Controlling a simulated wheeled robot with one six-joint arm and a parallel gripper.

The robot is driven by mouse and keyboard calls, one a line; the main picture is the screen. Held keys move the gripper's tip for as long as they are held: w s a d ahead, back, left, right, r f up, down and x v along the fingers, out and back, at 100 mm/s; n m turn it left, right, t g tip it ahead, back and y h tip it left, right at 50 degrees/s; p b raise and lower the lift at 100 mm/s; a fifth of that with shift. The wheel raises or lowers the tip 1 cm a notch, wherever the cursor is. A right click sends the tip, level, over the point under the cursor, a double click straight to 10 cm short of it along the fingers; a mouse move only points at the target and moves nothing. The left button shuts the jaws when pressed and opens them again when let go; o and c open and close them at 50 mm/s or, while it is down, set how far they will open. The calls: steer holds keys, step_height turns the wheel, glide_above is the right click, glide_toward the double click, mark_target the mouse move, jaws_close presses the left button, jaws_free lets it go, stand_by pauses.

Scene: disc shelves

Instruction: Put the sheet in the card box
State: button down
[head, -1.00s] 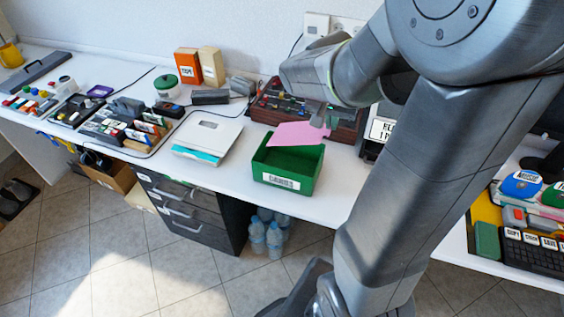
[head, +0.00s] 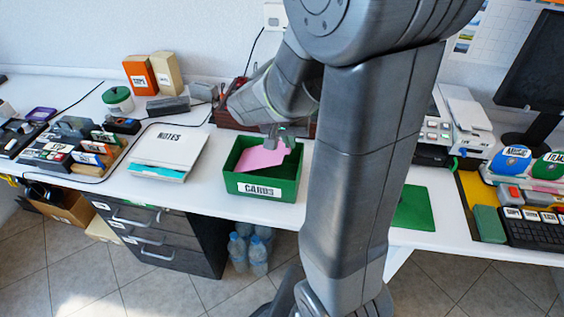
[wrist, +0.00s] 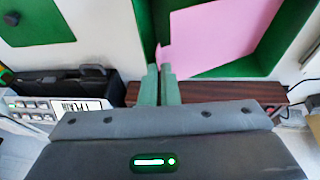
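The pink sheet (head: 264,160) is tilted over and partly within the opening of the green box labelled CARDS (head: 259,189). In the wrist view the sheet (wrist: 215,35) lies across the green box interior (wrist: 287,42). My gripper (head: 277,142) is above the back part of the box. Its two fingers (wrist: 160,72) are close together on a corner of the sheet. I cannot tell whether the sheet touches the box floor.
A green flat piece (head: 414,208) lies to the right, past my arm. Water bottles (head: 250,252) stand on the floor below.

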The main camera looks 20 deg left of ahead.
mark_target(288, 152)
steer(key=shift+f+b, duration=0.4)
steer(key=shift+f, duration=2.3)
steer(key=c, duration=2.1)
jaws_free()
steer(key=shift+f, duration=0.1)
steer(key=o, duration=0.4)
steer(key=p+v, duration=0.1)
steer(key=v, duration=1.1)
steer(key=shift+p, duration=0.35)
